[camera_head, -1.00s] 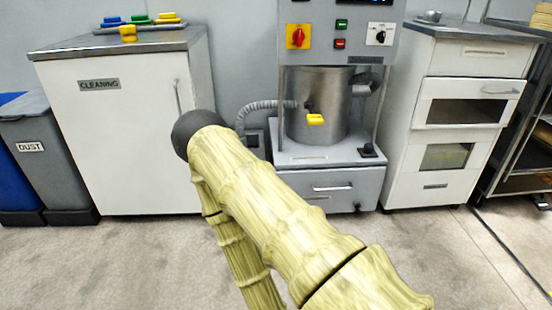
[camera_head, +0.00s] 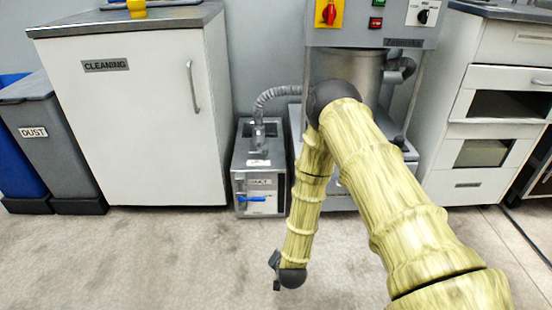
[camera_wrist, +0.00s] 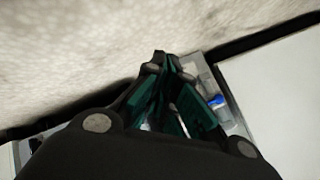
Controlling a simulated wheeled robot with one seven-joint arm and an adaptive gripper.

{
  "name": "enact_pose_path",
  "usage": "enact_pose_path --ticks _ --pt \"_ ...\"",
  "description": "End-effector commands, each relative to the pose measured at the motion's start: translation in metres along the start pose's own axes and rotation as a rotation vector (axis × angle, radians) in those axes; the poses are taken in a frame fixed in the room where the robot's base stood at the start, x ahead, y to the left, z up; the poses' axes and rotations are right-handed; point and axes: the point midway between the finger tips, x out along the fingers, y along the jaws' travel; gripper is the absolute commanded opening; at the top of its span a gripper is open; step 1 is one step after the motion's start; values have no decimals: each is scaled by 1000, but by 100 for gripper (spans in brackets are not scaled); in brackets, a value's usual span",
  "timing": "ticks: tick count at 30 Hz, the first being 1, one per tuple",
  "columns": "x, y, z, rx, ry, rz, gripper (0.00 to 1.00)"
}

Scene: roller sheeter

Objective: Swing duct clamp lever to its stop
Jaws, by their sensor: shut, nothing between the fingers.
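A small grey box (camera_head: 257,182) stands on the floor between the white cabinet and the machine. A blue lever (camera_head: 251,199) lies roughly level across its front; I cannot tell for certain that this is the clamp lever. A ribbed grey duct (camera_head: 272,93) runs from the machine down to a fitting (camera_head: 260,150) on the box's top. In the wrist view, the blue lever (camera_wrist: 216,101) shows beyond and to the right of my gripper (camera_wrist: 162,62). My gripper is shut and empty, apart from the lever. In the head view, my arm's low end is right of the box, nearer the camera.
The white cleaning cabinet (camera_head: 135,120) stands left of the box. The machine (camera_head: 375,25) stands to the right, partly hidden by my arm. Grey and blue bins are at the far left, and a drawer cabinet (camera_head: 490,110) is at right. The floor (camera_head: 150,260) in front is clear.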

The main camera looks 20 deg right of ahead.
Motion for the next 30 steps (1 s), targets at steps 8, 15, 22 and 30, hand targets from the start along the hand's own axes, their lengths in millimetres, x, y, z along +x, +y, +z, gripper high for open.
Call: enact_pose_path --ticks 8,15,22,30 --pt "83 -138 -179 573 421 -379 0" --pt "83 -185 -266 820 573 -582 0" --pt "92 -193 -286 851 591 -611 0" --pt "123 -202 -313 848 590 -610 0"
